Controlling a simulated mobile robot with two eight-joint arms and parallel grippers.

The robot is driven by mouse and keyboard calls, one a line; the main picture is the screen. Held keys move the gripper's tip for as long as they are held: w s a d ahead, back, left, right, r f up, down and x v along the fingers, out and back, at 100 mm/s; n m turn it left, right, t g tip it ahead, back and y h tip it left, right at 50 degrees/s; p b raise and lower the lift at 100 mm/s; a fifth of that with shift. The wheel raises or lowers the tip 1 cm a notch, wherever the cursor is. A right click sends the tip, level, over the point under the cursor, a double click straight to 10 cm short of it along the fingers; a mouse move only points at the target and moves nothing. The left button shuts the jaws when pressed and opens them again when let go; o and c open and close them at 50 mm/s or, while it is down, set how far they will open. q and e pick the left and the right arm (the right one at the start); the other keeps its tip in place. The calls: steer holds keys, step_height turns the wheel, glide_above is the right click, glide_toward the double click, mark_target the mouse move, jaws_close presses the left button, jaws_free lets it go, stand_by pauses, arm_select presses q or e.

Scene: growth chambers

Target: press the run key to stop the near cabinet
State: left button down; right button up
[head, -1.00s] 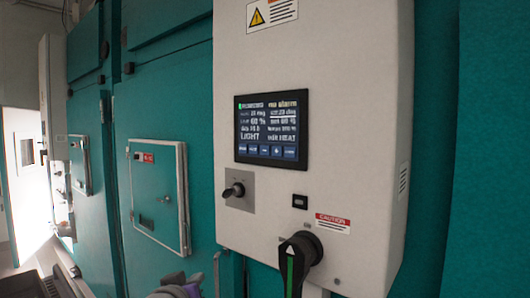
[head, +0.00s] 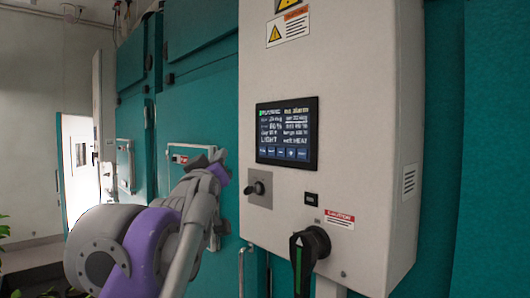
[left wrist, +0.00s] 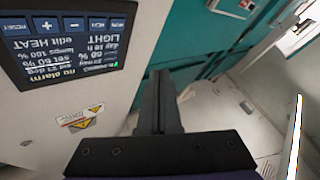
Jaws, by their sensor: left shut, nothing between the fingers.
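The control box of the near cabinet (head: 350,80) is white and carries a dark touchscreen (head: 287,133). A row of small blue keys (head: 285,153) runs along the screen's lower edge. A green status mark shows at its upper left; the key labels are too small to read there. In the left wrist view the screen (left wrist: 65,45) appears upside down, with keys including plus and minus along its top. My left gripper (left wrist: 161,78) is shut and empty, apart from the screen and beside it. In the head view the gripper (head: 220,156) is left of the box. My right gripper is not in view.
A small knob (head: 257,188) sits below the screen, and a black rotary switch with a green stripe (head: 305,250) sticks out lower down. Teal cabinet doors (head: 205,105) stretch away to the left. An open bright doorway (head: 78,160) is at the far left.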

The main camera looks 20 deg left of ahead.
mark_target(263, 151)
arm_select(q)
steer(key=shift+w, duration=0.1)
steer(key=w+d, duration=0.3)
steer(key=w, duration=0.5)
steer(key=shift+d, duration=0.25)
steer(key=shift+s, duration=0.1)
stand_by(1.8)
steer(key=shift+w+d, duration=0.15)
steer(key=shift+w, duration=0.35)
